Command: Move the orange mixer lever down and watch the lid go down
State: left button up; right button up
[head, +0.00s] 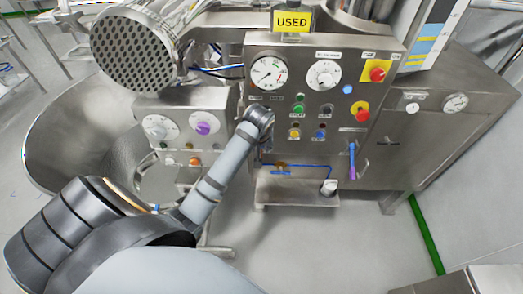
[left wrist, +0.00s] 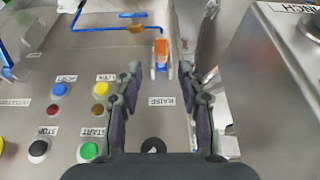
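The orange lever (left wrist: 161,48) shows in the left wrist view, with a blue and pale end near the fingertips, on the steel panel. My left gripper (left wrist: 160,72) is open, its dark fingers on either side of the lever's near end. I see no contact. A RAISE label (left wrist: 161,101) lies between the fingers. In the head view my left arm reaches to the panel and hides the lever and gripper. A round perforated metal disc (head: 140,48) is at upper left, above a large steel bowl (head: 50,140); I cannot tell whether it is the lid. My right gripper is not in view.
The control panel (head: 300,115) carries gauges, coloured buttons and a red emergency knob (head: 377,74). A blue pipe with a yellow valve (left wrist: 135,26) runs close to the lever. A steel cabinet side (left wrist: 265,80) stands right of the gripper. The floor (head: 340,250) in front is clear.

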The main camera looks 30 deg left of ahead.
pick_arm(q)
jog(key=p+x, duration=0.1)
jog(key=x, duration=0.4)
jog(key=shift+a, duration=0.2)
jog(key=shift+w+f, duration=0.2)
jog(key=shift+f, duration=0.35)
grip_shut()
